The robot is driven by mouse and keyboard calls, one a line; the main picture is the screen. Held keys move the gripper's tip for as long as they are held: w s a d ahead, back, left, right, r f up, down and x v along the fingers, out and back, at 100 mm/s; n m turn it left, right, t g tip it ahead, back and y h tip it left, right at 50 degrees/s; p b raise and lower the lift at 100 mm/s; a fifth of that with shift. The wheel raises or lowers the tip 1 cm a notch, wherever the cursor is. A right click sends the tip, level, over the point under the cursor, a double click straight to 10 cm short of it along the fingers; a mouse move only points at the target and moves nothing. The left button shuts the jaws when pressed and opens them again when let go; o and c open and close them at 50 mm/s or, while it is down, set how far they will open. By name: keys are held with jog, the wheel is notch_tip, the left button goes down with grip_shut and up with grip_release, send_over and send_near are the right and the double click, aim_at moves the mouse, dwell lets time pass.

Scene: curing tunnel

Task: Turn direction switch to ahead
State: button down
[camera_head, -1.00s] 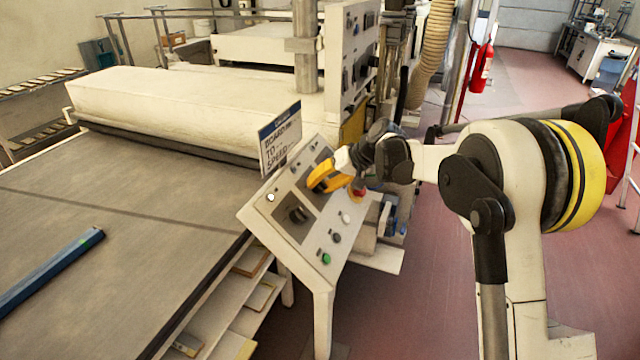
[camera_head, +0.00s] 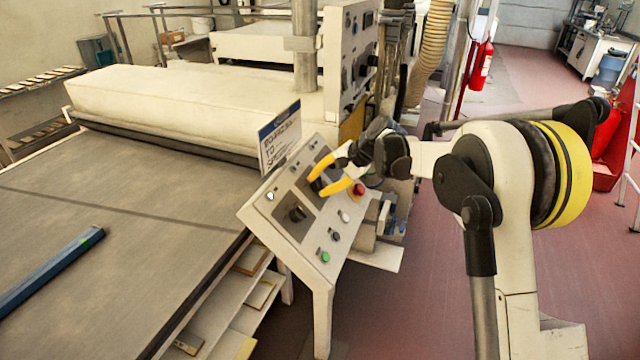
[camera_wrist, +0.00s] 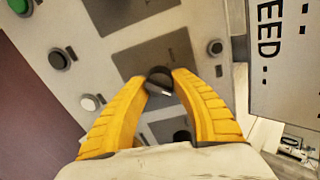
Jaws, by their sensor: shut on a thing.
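The control panel (camera_head: 275,222) stands sloped beside the conveyor. My gripper (camera_head: 321,180) is at its upper part, its two yellow fingers on either side of a black rotary switch (camera_head: 317,184). In the wrist view my gripper (camera_wrist: 160,82) has its fingertips closed against both sides of that switch (camera_wrist: 160,80), which shows a pale mark on its lower edge. The label by the switch is too small to read. A second black knob (camera_head: 297,213) sits lower left on the panel; a dark knob (camera_wrist: 182,137) also shows between the fingers in the wrist view.
A red emergency button (camera_head: 358,189), a white button (camera_head: 343,216) and a green button (camera_head: 325,257) lie close by on the panel. A sign (camera_head: 279,138) stands at its upper edge. The conveyor (camera_head: 120,220) fills the left; open floor lies right.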

jog(key=shift+m, duration=0.3)
dwell(0.4)
jog(key=c, duration=1)
grip_release()
jog(key=v, duration=1.2)
